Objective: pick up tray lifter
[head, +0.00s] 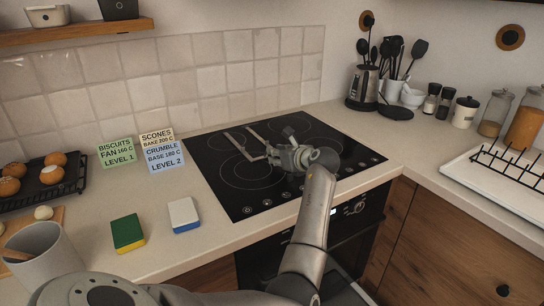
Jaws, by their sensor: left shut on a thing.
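My left gripper (279,152) is over the black hob (228,178), with its fingers pointing to the left and away. It is shut on the tray lifter (243,145), a thin pale metal tool with two long arms that reach out to the left over the hob. The gripper hides the near end of the lifter. I cannot tell whether the lifter touches the glass or is just above it. My right gripper is not in view.
A dark baking tray (72,187) with buns lies at the left. Recipe cards (117,152), a green-yellow sponge (127,232) and a white-blue sponge (184,214) lie left of the hob. A kettle (363,88) and utensils stand behind right. A black rack (508,166) is right.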

